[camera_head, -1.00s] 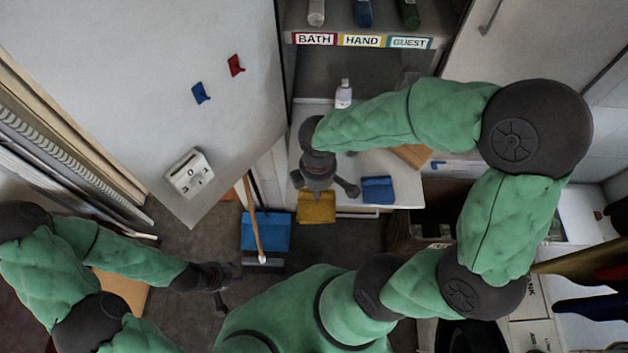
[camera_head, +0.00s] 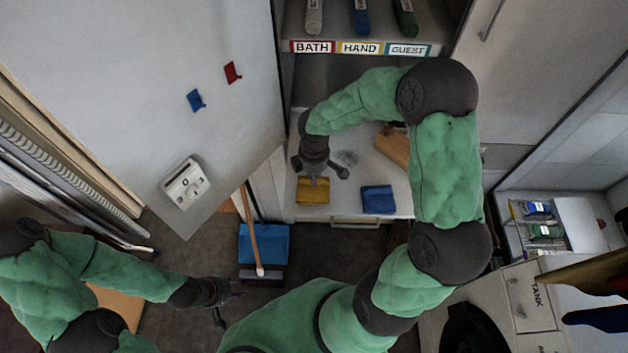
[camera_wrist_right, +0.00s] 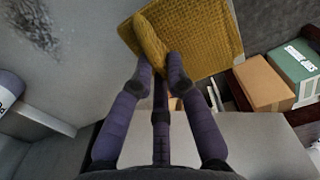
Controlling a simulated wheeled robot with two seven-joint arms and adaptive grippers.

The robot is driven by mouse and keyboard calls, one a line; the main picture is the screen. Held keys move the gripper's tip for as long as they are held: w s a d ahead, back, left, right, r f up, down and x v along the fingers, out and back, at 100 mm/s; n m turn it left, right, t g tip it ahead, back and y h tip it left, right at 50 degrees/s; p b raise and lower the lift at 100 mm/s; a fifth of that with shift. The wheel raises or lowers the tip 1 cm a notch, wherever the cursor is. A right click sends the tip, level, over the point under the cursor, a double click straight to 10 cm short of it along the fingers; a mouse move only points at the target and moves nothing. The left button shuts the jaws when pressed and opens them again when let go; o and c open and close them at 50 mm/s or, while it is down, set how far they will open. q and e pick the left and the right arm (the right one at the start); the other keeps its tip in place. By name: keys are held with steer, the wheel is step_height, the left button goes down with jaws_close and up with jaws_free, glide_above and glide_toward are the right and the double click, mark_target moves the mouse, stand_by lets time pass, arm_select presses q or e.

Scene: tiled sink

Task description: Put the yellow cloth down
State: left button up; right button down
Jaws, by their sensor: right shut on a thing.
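The yellow cloth (camera_head: 312,191) is a folded square at the front left part of the white counter in the head view. My right gripper (camera_head: 319,176) is over its far edge. In the right wrist view the fingers (camera_wrist_right: 160,75) are shut on a raised fold of the yellow cloth (camera_wrist_right: 200,30). I cannot tell whether the cloth touches the counter (camera_head: 345,205). My left gripper (camera_head: 232,300) hangs low over the floor at the left, apart from the cloth; its finger gap is too small to tell.
A blue cloth (camera_head: 377,199) lies on the counter right of the yellow one. A brown block (camera_head: 393,146) and a dark smudge (camera_head: 346,157) are behind. A shelf labelled BATH, HAND, GUEST (camera_head: 361,48) is above.

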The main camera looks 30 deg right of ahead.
steer(key=shift+f, duration=1.3)
steer(key=shift+f+b, duration=0.15)
steer(key=shift+b, duration=0.2)
steer(key=c, duration=1.2)
jaws_free()
steer(key=shift+s, duration=0.1)
steer(key=shift+r, duration=0.45)
step_height(320, 180, up, 11)
steer(key=p, duration=0.2)
steer(key=shift+r+p, duration=0.2)
steer(key=shift+p, duration=0.2)
